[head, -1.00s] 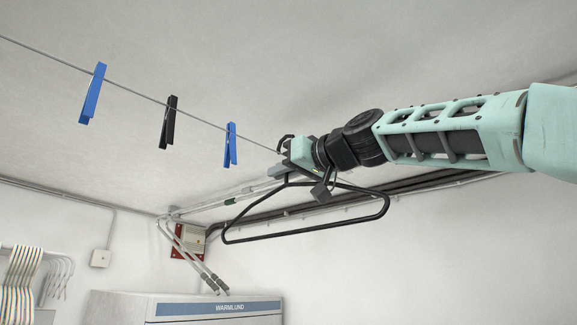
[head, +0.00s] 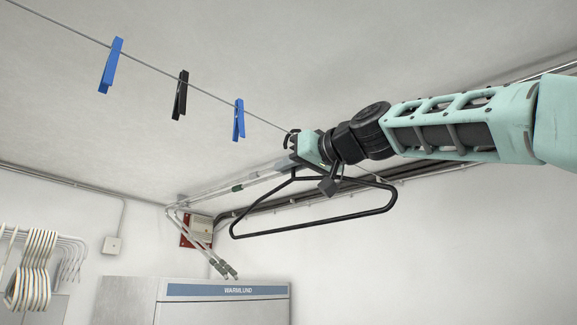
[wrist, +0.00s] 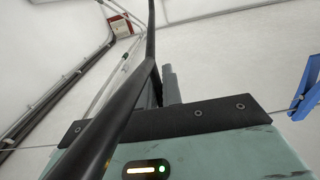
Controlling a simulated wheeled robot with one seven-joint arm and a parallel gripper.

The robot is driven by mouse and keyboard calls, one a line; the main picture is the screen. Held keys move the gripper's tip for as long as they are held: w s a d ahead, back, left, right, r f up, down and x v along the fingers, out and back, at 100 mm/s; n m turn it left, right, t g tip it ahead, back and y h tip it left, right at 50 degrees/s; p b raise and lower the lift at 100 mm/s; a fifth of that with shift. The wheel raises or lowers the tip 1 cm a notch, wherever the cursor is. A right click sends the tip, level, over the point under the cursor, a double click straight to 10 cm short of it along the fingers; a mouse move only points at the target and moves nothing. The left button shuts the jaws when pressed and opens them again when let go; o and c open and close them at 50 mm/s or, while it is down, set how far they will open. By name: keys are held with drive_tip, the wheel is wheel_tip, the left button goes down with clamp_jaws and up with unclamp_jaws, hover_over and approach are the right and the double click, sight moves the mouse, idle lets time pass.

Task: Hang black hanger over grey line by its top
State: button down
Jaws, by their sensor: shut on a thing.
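The black hanger (head: 310,224) hangs below my gripper (head: 295,145), which is shut on it near its top. Its wide loop is slightly tilted, lower at the left. The hook is mostly hidden by the gripper. The grey line (head: 150,66) slopes down from the upper left and meets the gripper in the picture. I cannot tell whether the hook is over the line or beside it. In the wrist view a dark bar of the hanger (wrist: 125,100) crosses close in front of the camera, and a thin line (wrist: 275,111) passes behind the gripper.
Two blue pegs (head: 110,66) (head: 239,120) and a black peg (head: 180,96) are clipped on the line left of my gripper. A blue peg also shows at the right in the wrist view (wrist: 307,90). Below are a WARMLUND cabinet (head: 225,291), pale hangers (head: 35,265) and wall pipes.

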drive_tip(key=c, duration=1.5)
unclamp_jaws()
drive_tip(key=shift+s+d, duration=0.1)
drive_tip(key=shift+s+d+b, duration=0.2)
drive_tip(key=shift+s+b, duration=0.05)
drive_tip(key=shift+b, duration=0.1)
drive_tip(key=b+v, duration=0.7)
drive_tip(key=v, duration=0.9)
drive_tip(key=shift+s+d, duration=0.15)
drive_tip(key=shift+d, duration=0.1)
